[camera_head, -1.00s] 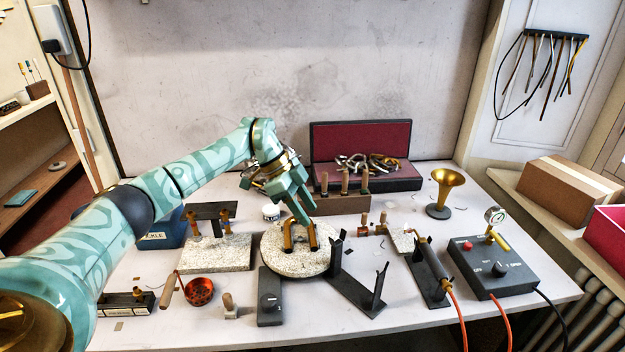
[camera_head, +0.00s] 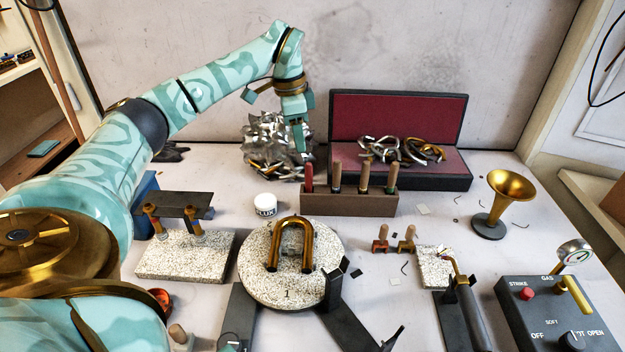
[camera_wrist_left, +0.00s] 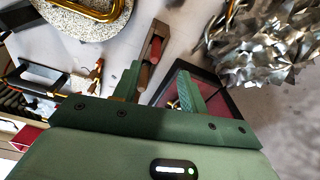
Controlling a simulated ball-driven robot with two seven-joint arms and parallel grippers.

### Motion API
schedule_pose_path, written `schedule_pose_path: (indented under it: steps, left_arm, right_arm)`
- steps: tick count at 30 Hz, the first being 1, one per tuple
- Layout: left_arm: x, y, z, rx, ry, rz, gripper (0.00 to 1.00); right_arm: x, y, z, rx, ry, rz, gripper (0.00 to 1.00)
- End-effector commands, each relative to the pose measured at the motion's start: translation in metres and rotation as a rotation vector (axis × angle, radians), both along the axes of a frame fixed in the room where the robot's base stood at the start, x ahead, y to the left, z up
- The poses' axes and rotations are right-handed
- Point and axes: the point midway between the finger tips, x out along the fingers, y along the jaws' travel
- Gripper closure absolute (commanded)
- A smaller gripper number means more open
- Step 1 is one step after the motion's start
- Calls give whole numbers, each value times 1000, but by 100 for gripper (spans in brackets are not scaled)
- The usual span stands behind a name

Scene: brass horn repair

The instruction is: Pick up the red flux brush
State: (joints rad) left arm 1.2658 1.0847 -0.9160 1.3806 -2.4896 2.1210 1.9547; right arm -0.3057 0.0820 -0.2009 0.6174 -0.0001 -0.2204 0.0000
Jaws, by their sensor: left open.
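The red flux brush (camera_head: 309,178) stands upright in the left end of a brown wooden block (camera_head: 350,203), with only its red handle showing. Wooden-handled tools stand beside it in the same block. My left gripper (camera_head: 299,142) is open and empty, above and just behind the brush, apart from it. In the left wrist view, the red handle (camera_wrist_left: 143,78) appears between the two open fingers of my left gripper (camera_wrist_left: 158,82), nearer the left one. The brush's lower end is hidden in the block. My right gripper is not in view.
A crumpled silvery pile (camera_head: 262,147) lies just left of my gripper. An open red-lined case (camera_head: 455,165) stands behind the block. A white flux jar (camera_head: 265,204) and a round speckled plate (camera_head: 255,262) with a brass U-tube (camera_head: 306,240) are in front.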

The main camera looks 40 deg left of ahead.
Motion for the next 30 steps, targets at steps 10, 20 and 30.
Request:
schedule_pose_path:
  steps: [10,20,30]
  left_arm:
    - [6,-6,-65,-1,1,-1,57]
    - [14,-20,-100,-3,4,-4,57]
    - [16,-20,-116,-1,-2,-1,57]
  right_arm:
    - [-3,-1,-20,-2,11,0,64]
    - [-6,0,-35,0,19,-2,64]
    - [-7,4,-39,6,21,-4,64]
